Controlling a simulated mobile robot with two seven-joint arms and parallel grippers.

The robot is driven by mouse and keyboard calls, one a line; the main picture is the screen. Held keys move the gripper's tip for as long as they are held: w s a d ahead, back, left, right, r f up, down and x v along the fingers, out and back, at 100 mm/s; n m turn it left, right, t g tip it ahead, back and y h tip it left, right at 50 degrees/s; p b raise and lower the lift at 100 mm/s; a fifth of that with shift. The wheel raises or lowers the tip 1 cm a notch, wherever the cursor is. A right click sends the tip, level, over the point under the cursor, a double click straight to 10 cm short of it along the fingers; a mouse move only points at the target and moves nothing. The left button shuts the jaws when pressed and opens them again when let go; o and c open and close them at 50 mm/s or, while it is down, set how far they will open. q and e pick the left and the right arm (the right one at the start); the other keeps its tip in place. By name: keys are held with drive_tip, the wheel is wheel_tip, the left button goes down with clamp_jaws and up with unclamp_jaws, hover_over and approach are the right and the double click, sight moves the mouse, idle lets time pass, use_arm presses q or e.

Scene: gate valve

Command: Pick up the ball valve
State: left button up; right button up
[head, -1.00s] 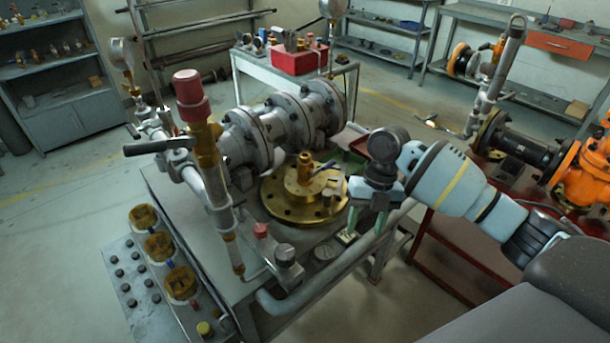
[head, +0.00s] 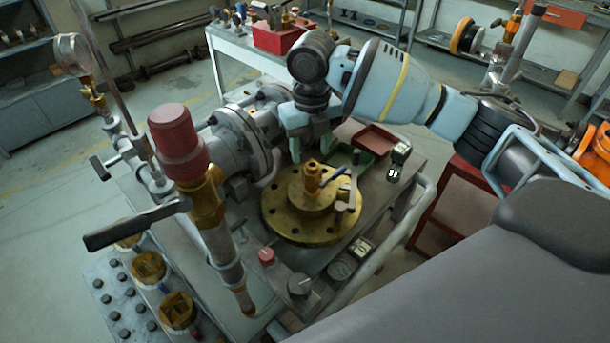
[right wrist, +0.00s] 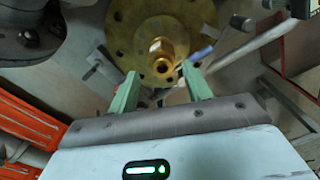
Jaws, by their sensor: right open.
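The brass ball valve (head: 313,178) stands on a round brass flange (head: 283,213) on the workbench, with a blue lever pointing right. My right gripper (head: 309,154) is open, with its green fingers pointing down. In the head view it shows just above and behind the valve, apart from it. In the right wrist view the valve (right wrist: 161,54) shows ahead of the open fingers (right wrist: 160,85), with nothing between them. The flange's far side is partly hidden by the gripper in the head view. My left gripper is not in view.
Grey flanged pipework (head: 225,145) stands close left of the gripper. A red-capped vertical pipe (head: 180,150) with a black lever is in front on the left. A red tray (head: 377,139) and a green tray (head: 350,157) lie behind the flange. A gauge (head: 341,268) sits at the bench front.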

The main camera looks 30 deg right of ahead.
sight(312, 174)
drive_tip(key=shift+s+f, duration=0.15)
drive_tip(key=shift+s, duration=0.2)
drive_tip(key=shift+f, duration=3.65)
drive_tip(key=shift+c, duration=0.3)
clamp_jaws()
